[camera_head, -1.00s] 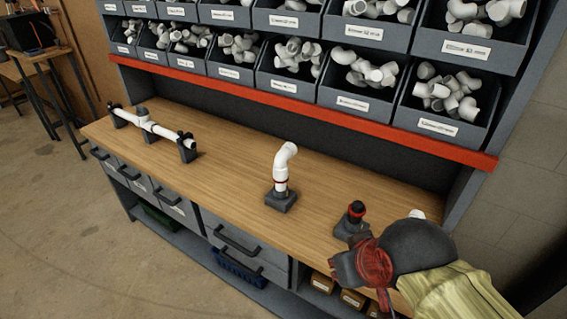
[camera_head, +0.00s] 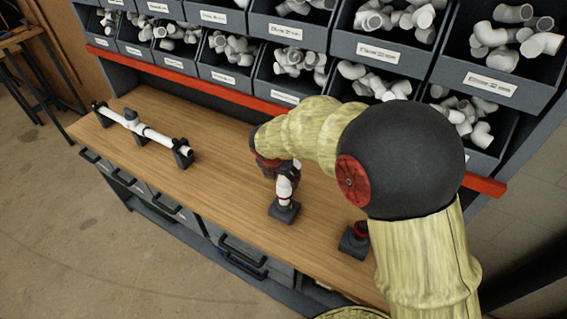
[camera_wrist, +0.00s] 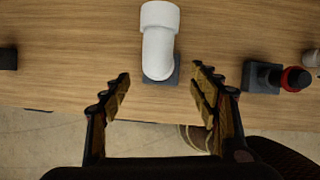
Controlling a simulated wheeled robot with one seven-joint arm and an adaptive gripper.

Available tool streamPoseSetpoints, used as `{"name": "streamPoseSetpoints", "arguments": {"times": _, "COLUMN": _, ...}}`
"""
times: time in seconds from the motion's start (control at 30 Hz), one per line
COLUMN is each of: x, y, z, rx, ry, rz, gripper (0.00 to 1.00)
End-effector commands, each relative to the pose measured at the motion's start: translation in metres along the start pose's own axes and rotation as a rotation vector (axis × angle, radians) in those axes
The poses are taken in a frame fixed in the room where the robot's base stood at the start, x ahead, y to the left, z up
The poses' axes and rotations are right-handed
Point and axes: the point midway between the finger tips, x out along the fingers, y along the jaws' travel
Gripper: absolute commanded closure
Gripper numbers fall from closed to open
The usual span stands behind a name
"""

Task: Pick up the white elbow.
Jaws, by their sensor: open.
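The white elbow (camera_wrist: 158,38) stands on a small grey base (camera_wrist: 174,72) on the wooden bench, seen from above in the wrist view. In the head view only the lower white part (camera_head: 285,188) shows above the base; my arm and gripper hide its top. My gripper (camera_wrist: 161,73) is open, with one ribbed finger on each side of the elbow's near end. The elbow lies between and just beyond the fingertips, with gaps on both sides; I see no contact.
A grey base with a red-and-black fitting (camera_wrist: 297,78) stands to the right. A white pipe assembly (camera_head: 146,130) rests on black supports at the left. Bins of white fittings (camera_head: 296,58) rise behind, above a red rail (camera_head: 190,72). The bench between assembly and elbow is clear.

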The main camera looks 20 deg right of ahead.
Motion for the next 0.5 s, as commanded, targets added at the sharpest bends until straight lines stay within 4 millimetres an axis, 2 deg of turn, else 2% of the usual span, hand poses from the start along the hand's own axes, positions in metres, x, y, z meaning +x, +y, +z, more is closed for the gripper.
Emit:
{"name": "streamPoseSetpoints", "arguments": {"times": 0.1, "x": 0.009, "y": 0.003, "z": -0.001, "rx": -0.052, "ry": 0.002, "rz": -0.004, "gripper": 0.35}}
{"name": "streamPoseSetpoints", "arguments": {"times": 0.5, "x": 0.045, "y": 0.002, "z": -0.003, "rx": -0.052, "ry": 0.002, "rz": -0.004, "gripper": 0.35}}
